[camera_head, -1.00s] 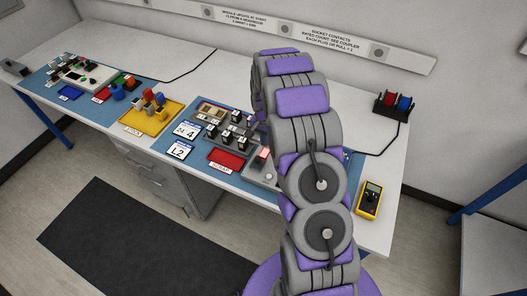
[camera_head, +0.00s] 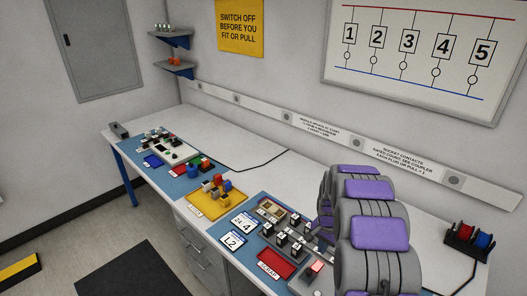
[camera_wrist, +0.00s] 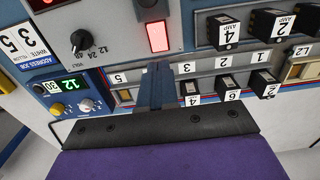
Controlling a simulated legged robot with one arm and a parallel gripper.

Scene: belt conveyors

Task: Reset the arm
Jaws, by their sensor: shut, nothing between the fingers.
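My gripper (camera_wrist: 156,75) shows in the wrist view as narrow grey-blue fingers, shut and empty, in front of a numbered panel. My arm (camera_head: 375,220), grey with purple pads, rises at the lower right in the head view, and my gripper is hidden behind it there. I cannot tell whether the fingers touch the panel.
A long white bench (camera_head: 230,137) runs along the wall. It carries a red tray (camera_head: 275,264), a yellow tray (camera_head: 203,209), a green-lit display (camera_wrist: 62,84) and red and blue spools (camera_head: 470,236). The bench's back strip is mostly clear.

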